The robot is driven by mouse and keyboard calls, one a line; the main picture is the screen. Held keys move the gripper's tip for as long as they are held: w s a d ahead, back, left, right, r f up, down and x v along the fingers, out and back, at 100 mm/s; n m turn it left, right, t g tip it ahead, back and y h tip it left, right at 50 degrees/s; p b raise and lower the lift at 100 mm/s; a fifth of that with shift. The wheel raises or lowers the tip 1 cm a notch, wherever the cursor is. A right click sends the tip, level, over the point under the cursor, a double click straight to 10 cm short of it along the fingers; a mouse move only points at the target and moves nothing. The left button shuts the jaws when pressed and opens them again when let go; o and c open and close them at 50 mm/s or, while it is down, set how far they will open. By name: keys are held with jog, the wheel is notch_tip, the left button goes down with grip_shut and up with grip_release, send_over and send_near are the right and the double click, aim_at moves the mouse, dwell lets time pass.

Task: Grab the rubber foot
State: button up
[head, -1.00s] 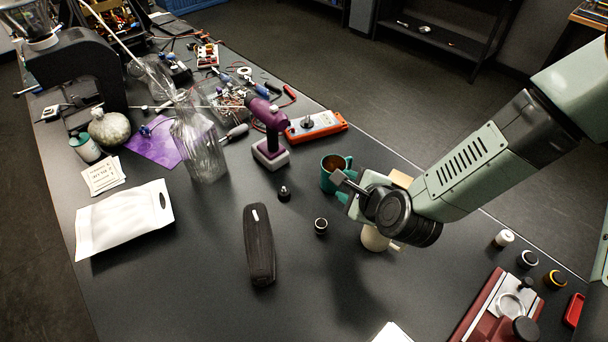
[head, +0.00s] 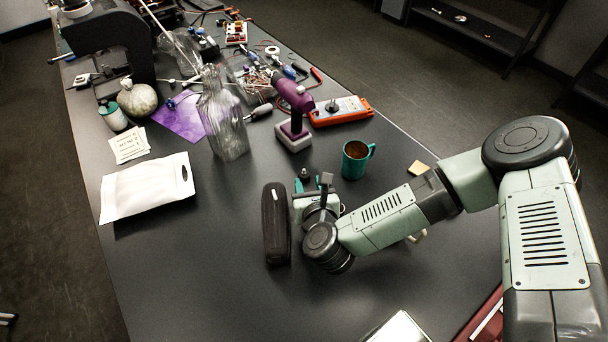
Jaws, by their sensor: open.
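A small black piece (head: 304,173), which looks like the rubber foot, stands on the dark bench just past the top of the long black case. My gripper (head: 313,183) is open, low over the bench, with its fingers pointing toward this piece. The piece shows at the left finger's tip; I cannot tell whether it is between the fingers or just beyond them. Its lower part is partly hidden by the gripper. A second small black round piece, seen in the earlier view, is hidden behind my gripper or arm now.
The long black case (head: 276,225) lies close to the left of my gripper. A teal mug (head: 355,161) stands to the right, and a purple tool on a pale base (head: 293,138) behind. A white pouch (head: 147,188) lies at left. The front bench is mostly clear.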

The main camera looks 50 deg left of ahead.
aim_at(304, 171)
jog(key=shift+x, duration=2.75)
grip_shut()
